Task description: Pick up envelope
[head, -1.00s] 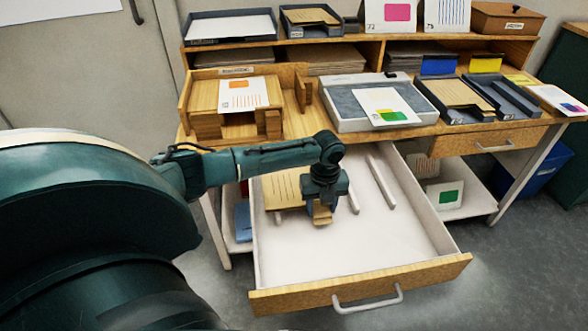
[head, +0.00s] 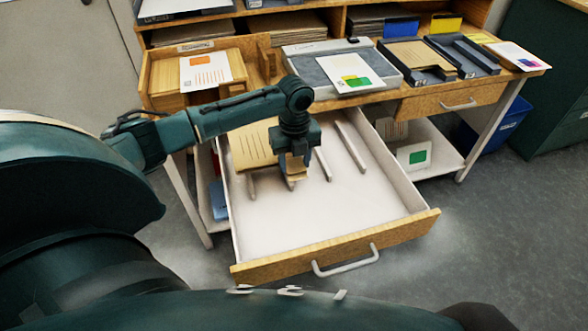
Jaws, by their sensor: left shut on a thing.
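The tan envelope (head: 251,147) with dark lines on it is in the open white drawer (head: 325,220), at the drawer's back left. My left gripper (head: 293,172) reaches into the drawer from above and is shut on the envelope's right edge. The gripper hides part of that edge. The envelope's near edge shows above the drawer dividers; I cannot tell whether it is clear of them. My right gripper does not show.
Several thin white dividers (head: 352,147) stand in the drawer, whose front (head: 335,247) juts out. The tabletop above holds a wooden tray (head: 160,86), a grey tray (head: 311,74) with a card, and dark trays (head: 463,56). The drawer's front half is clear.

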